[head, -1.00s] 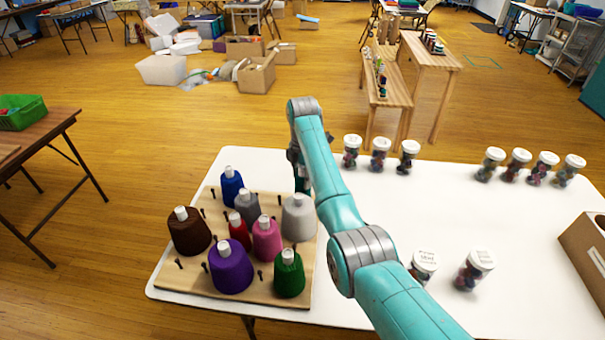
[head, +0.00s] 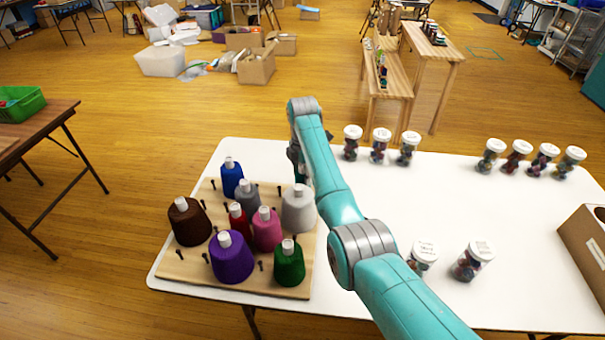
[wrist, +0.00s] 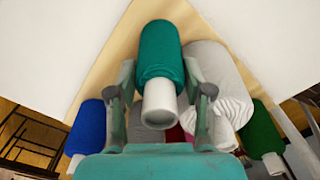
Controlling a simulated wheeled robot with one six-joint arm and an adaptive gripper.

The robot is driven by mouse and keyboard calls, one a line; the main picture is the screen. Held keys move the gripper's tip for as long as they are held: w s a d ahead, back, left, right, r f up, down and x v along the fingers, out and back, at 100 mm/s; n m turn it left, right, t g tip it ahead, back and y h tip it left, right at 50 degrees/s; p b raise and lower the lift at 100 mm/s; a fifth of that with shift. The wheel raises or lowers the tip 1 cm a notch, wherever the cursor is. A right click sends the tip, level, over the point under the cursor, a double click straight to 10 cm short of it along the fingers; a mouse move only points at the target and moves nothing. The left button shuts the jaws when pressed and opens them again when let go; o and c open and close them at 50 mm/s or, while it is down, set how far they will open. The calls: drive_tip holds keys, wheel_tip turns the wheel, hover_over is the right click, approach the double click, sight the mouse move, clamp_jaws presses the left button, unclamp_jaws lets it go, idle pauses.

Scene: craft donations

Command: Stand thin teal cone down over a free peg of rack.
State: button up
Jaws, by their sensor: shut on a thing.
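The thin teal cone (wrist: 160,55) is between the fingers of my gripper (wrist: 159,82) in the wrist view, its white tip toward the camera. My gripper is shut on it. In the head view my arm hides both the gripper and the cone. The rack (head: 188,268) is a wooden board with dark pegs at the table's left end. It bears several cones: blue (head: 232,183), brown (head: 188,226), purple (head: 231,263), green (head: 289,268), pink (head: 267,234), red (head: 239,224), a dark grey one and a large light grey one (head: 298,213). Several bare pegs show, at its far side, left edge and front.
In the wrist view the large grey cone (wrist: 215,75) is close right of the held cone, with the blue cone (wrist: 88,130) lower left and the green cone (wrist: 264,135) lower right. Lidded jars (head: 380,150) stand on the white table (head: 480,215); a cardboard box (head: 585,245) is at right.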

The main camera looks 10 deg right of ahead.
drive_tip(key=shift+f, duration=0.25)
drive_tip(key=o, duration=1.3)
drive_tip(key=shift+c, duration=0.2)
wheel_tip(320, 180, up, 12)
